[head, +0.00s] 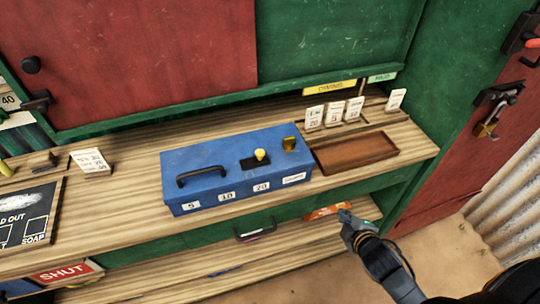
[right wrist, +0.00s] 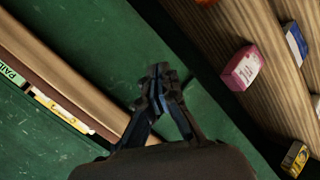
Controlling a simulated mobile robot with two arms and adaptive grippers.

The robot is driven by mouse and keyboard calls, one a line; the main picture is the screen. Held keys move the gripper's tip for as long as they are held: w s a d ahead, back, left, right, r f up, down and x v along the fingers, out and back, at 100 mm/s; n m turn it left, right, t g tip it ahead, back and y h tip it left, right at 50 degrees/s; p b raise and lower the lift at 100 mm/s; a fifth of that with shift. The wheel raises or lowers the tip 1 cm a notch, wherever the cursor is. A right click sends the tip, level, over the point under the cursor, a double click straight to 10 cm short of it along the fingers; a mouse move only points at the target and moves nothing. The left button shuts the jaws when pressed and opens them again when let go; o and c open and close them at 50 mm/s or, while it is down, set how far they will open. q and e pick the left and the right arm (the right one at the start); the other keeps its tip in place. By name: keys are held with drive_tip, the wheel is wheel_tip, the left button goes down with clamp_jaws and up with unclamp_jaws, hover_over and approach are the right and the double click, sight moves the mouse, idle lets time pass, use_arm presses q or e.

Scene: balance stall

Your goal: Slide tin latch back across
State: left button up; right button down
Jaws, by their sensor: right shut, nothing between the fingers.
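The blue tin (head: 225,170) stands closed on the wooden counter, with a black handle (head: 200,176) on its lid. A yellow knob (head: 260,155) sticks up at a dark slot in the lid. A brass piece (head: 289,144) is at the lid's right end; I cannot tell which of the two is the latch. My right gripper (head: 345,213) is in front of the counter, below and right of the tin, apart from it. Its fingers are together and empty in the right wrist view (right wrist: 160,75). My left gripper is not in view.
A brown wooden tray (head: 355,154) lies right of the tin, with several price cards behind it. An orange packet (head: 322,212) lies on the lower shelf beside my right gripper. A drawer handle (head: 255,234) sticks out below the counter. The right wrist view shows small boxes (right wrist: 241,68).

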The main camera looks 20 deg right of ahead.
sight(276, 166)
drive_tip(key=w+a+r+n+t+y, duration=0.1)
drive_tip(key=w+r+n+t+y, duration=0.15)
drive_tip(key=r+n, duration=0.45)
drive_tip(key=w+a+r+n+t+y, duration=0.15)
drive_tip(key=w+r+n+t, duration=0.35)
drive_tip(key=r, duration=0.5)
drive_tip(key=s+a+r+n+g+y, duration=0.1)
drive_tip(key=s+a+n+g+y, duration=0.1)
drive_tip(key=n+y, duration=0.4)
drive_tip(key=s+a+r+n+g+y, duration=0.1)
drive_tip(key=s+n+g+y, duration=0.3)
drive_tip(key=n, duration=1.2)
drive_tip(key=shift+s+a+r+n+g+y, duration=0.15)
drive_tip(key=shift+a+r+n+g+y, duration=0.35)
drive_tip(key=shift+g+y, duration=0.6)
drive_tip(key=shift+d+r+t, duration=0.1)
drive_tip(key=shift+d+t, duration=0.05)
drive_tip(key=shift+t, duration=0.1)
drive_tip(key=p+x, duration=0.4)
drive_tip(key=x, duration=0.9)
drive_tip(key=shift+r, duration=0.2)
drive_tip(key=shift+w+a+f+p, duration=0.15)
drive_tip(key=shift+w+a+p, duration=0.15)
drive_tip(key=shift+a+p, duration=0.1)
